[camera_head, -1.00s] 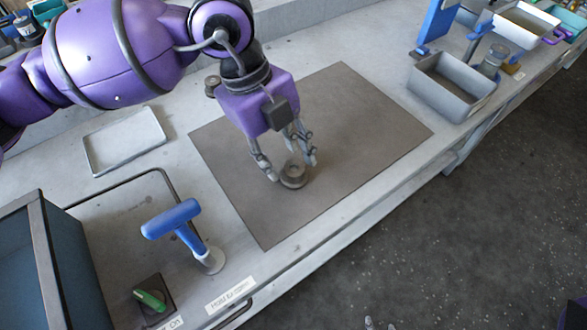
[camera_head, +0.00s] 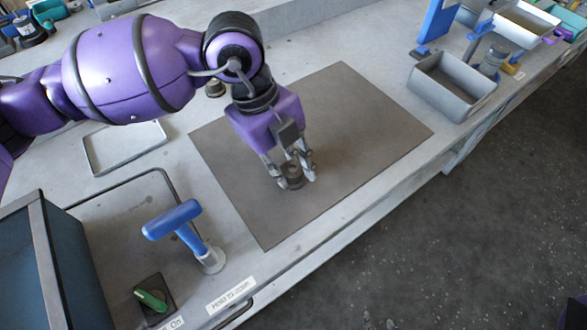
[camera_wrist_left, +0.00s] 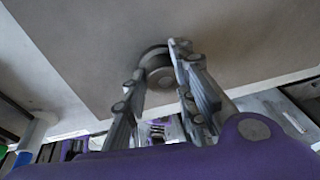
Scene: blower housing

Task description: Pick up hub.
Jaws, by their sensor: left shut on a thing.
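The hub (camera_head: 290,178) is a small dark grey round part with a raised centre, at the front middle of the brown mat (camera_head: 350,120). My left gripper (camera_head: 297,181) points down over it, with its fingers closed against the hub's sides. In the left wrist view the hub (camera_wrist_left: 157,62) sits between the two fingertips (camera_wrist_left: 160,64), against the mat. The fingers hide part of its rim. I cannot tell whether it is clear of the mat.
A blue-handled tool (camera_head: 175,222) stands front left, near a green switch (camera_head: 151,299) and a dark screen box (camera_head: 45,260). A shallow tray (camera_head: 97,160) lies left of the mat. A grey bin (camera_head: 452,85) stands right. The mat's right part is clear.

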